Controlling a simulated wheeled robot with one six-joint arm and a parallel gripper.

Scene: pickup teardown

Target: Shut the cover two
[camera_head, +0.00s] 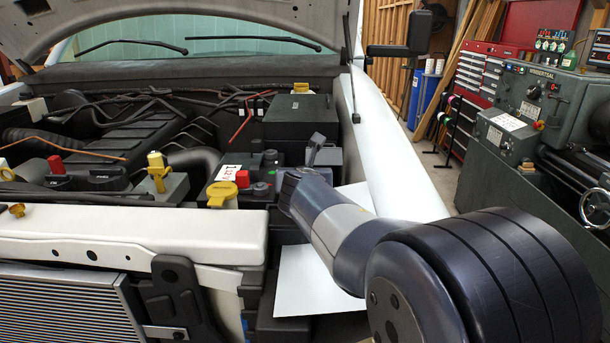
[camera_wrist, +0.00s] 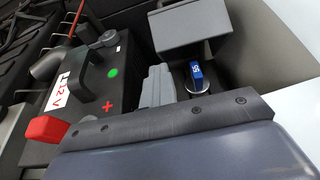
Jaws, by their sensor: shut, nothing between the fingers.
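A grey box-like cover (camera_wrist: 193,38) stands raised at the top middle of the wrist view. Below it is a dark recess with a blue part marked 15 (camera_wrist: 196,71) on a round silver base. In the head view a grey cover (camera_head: 329,157) shows right of the battery, partly behind my gripper. No label shows whether it is cover two. My gripper (camera_wrist: 157,82) is shut and empty, beside the recess and below the cover in the wrist view. It also shows in the head view (camera_head: 316,144), small and dark. Contact with the cover cannot be told.
The 12 V battery (camera_wrist: 93,80) with a red terminal cap (camera_wrist: 45,129) lies just left of my gripper. The white fender (camera_head: 378,135) is to the right. The raised hood (camera_head: 180,20) hangs over the back of the engine bay. A white panel (camera_head: 305,285) lies below my arm.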

